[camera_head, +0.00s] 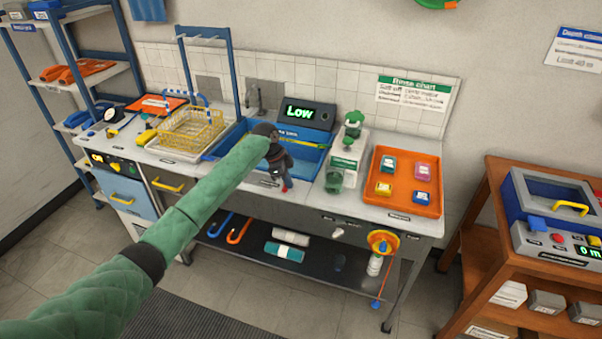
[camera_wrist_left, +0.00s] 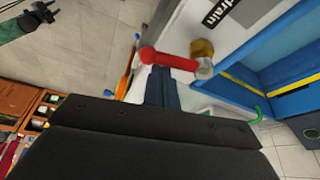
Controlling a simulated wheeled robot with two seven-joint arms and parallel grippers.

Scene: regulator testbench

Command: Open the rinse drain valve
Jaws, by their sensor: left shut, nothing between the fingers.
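The drain valve's lever (camera_wrist_left: 175,61) shows in the left wrist view as a bar with a red end, running left from a brass fitting (camera_wrist_left: 202,48). A black "drain" label (camera_wrist_left: 228,10) is on the white panel above it. My left gripper (camera_wrist_left: 160,72) is shut and empty, its fingertips right at the lever near the red end; I cannot tell if they touch. In the head view my left gripper (camera_head: 284,180) is at the front edge of the blue sink (camera_head: 312,158), a bit of red at its tip. The gripper hides most of the valve there.
A yellow wire basket (camera_head: 190,130) stands left of the sink. Green fittings (camera_head: 345,160) and an orange tray (camera_head: 403,205) stand to its right. A display (camera_head: 300,113) behind reads "Low". What seems to be my right arm (camera_wrist_left: 30,22) shows at the wrist view's corner.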

